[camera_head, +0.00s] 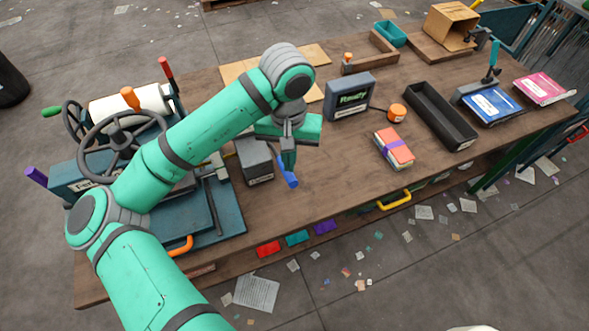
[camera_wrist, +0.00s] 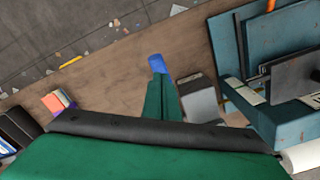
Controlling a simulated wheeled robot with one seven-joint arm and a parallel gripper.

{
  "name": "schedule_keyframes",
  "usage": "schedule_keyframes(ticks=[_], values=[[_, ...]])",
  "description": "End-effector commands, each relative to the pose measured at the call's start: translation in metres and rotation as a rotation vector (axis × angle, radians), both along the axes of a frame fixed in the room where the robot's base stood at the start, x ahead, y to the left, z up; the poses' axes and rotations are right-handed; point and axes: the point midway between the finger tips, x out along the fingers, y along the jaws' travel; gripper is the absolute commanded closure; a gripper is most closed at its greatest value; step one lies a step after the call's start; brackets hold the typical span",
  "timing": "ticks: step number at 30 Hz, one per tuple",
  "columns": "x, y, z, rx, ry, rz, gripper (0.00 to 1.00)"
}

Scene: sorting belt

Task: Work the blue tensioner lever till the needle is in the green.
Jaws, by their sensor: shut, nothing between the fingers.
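The blue tensioner lever (camera_head: 289,179) sticks out at the right of a small grey box (camera_head: 257,163) with a label on its front. In the wrist view the lever's blue end (camera_wrist: 158,64) shows just beyond my fingertips, and the grey box (camera_wrist: 200,101) is to the right. My gripper (camera_head: 287,160) points down over the lever, shut and empty. Its fingers hide part of the lever, and I cannot tell whether they touch it. My shut fingers also show in the wrist view (camera_wrist: 160,92). I cannot make out a needle or a green zone in either view.
The teal press with a handwheel (camera_head: 112,141) stands left of the grey box. A dark display box (camera_head: 350,96), an orange button (camera_head: 397,112) and an orange-topped stack (camera_head: 395,148) are to the right. Bare wooden bench (camera_head: 325,175) lies right of the lever.

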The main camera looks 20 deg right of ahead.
Motion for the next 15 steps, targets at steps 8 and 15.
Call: schedule_keyframes(ticks=[8, 15], values=[[0.001, 0.003, 0.024, 0.0, 0.0, 0.006, 1.0], [0.002, 0.008, 0.04, 0.0, 0.0, 0.016, 1.0]])
